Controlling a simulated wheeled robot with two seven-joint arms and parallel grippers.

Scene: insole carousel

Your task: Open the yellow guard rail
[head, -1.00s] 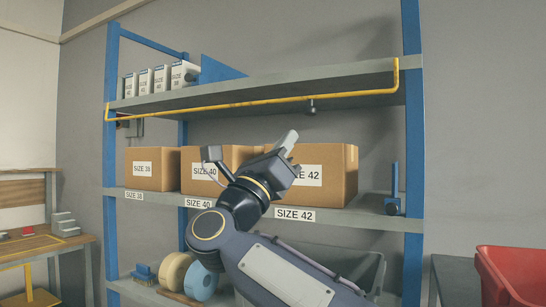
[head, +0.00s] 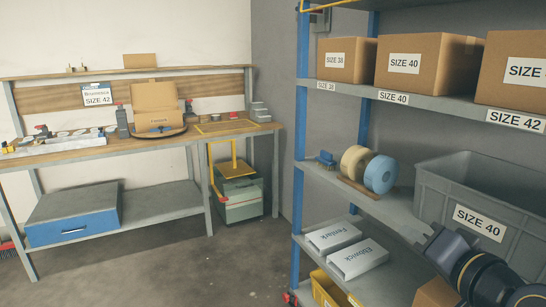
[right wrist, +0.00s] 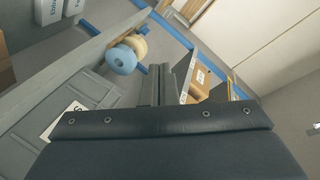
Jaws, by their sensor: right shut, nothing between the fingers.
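The yellow guard rail (head: 303,8) shows only by its left end, at the top edge of the head view by the blue rack post. The rest of it is out of frame, so whether it is open cannot be told now. My right gripper (head: 432,240) is low at the right of the head view, in front of the large grey bin (head: 440,185) and well below the rail. Its shut, empty fingers show in the right wrist view (right wrist: 160,85). My left gripper is not in view.
Cartons (head: 408,62) stand on the rack shelf above the bin. A workbench (head: 95,150) stands at the left. The floor (head: 190,265) between is clear.

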